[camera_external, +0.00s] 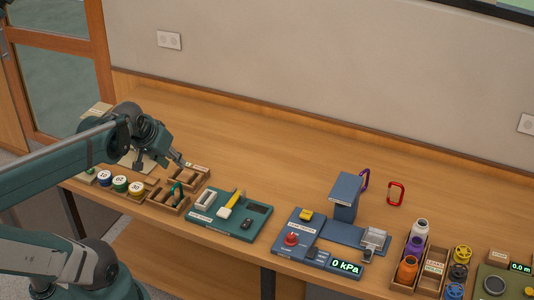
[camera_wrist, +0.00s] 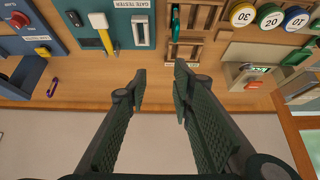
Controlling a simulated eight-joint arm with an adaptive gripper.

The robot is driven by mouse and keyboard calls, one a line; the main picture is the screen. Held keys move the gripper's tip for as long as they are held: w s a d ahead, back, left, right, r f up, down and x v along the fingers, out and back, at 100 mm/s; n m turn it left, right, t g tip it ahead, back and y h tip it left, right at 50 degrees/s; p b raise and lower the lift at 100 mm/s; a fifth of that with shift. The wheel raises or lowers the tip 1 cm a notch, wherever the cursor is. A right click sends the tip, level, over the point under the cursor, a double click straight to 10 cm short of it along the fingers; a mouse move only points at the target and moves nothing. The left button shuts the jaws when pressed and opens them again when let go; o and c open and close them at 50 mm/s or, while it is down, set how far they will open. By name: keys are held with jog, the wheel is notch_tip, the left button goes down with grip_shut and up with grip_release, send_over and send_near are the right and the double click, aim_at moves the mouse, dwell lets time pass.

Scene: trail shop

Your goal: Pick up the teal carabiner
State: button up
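The teal carabiner (camera_external: 177,188) stands in a compartment of the small wooden tray (camera_external: 163,201) near the front edge of the bench. In the wrist view the teal carabiner (camera_wrist: 176,24) is at the top, a little right of the middle, beyond my fingertips. My gripper (camera_wrist: 160,82) is open, with a clear gap between its fingers and nothing in it. In the external view my gripper (camera_external: 187,164) is above and behind the tray, apart from the carabiner. Part of the carabiner is hidden by the tray walls.
Numbered round tins (camera_external: 120,183) stand left of the tray. A green gate tester board (camera_external: 231,231) with a yellow-handled tool lies to its right. Farther right are a blue leak tester (camera_external: 294,238), purple (camera_external: 365,179) and red (camera_external: 396,194) carabiners, and bottles.

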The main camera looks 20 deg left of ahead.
jog(key=shift+w+g+p, duration=0.8)
jog(key=shift+w+p, duration=0.15)
jog(key=shift+p, duration=0.3)
jog(key=g+p, duration=0.4)
jog(key=p, duration=0.3)
send_over(176, 184)
notch_tip(176, 184, down, 6)
jog(key=shift+r, duration=0.25)
jog(key=shift+s+a+f+g+p, duration=0.1)
jog(key=shift+a+f+g+p, duration=0.1)
jog(key=shift+f+g+p, duration=0.3)
jog(key=shift+f, duration=0.2)
jog(key=shift+f+b, duration=0.35)
jog(key=shift+f, duration=0.95)
jog(key=shift+f, duration=0.15)
jog(key=shift+d+f+b, duration=0.15)
jog(key=shift+f+b, duration=0.2)
jog(key=shift+f, duration=2.1)
